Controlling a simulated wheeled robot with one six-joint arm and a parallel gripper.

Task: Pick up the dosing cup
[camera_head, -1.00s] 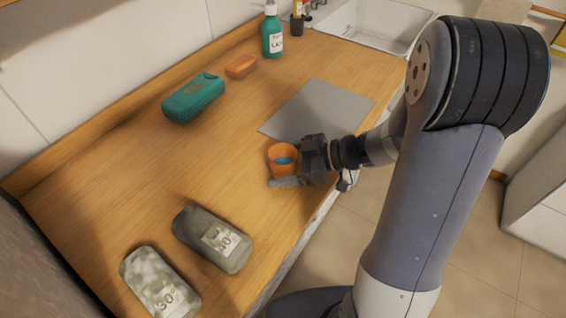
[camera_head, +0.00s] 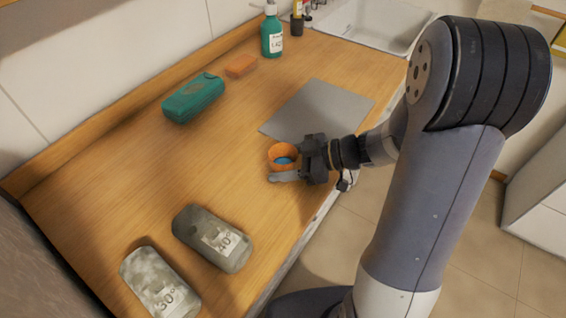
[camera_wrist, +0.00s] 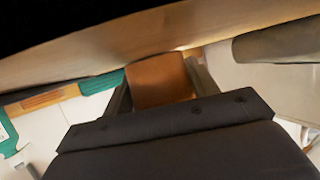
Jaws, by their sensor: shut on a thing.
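The dosing cup (camera_head: 281,151) is small and orange, upright, with something blue inside. My gripper (camera_head: 284,163) is shut on it near the front edge of the wooden counter, with a finger on either side. In the wrist view the orange cup (camera_wrist: 160,80) sits between the two fingers (camera_wrist: 158,88). The cup's underside is hidden in the head view, so I cannot tell whether it touches the counter.
A grey mat (camera_head: 318,112) lies just behind the gripper. Two grey-green packs marked 40° (camera_head: 213,238) and 30° (camera_head: 160,283) lie at front left. A teal case (camera_head: 193,98), orange block (camera_head: 241,66), green bottle (camera_head: 272,35) and sink (camera_head: 375,25) are farther back.

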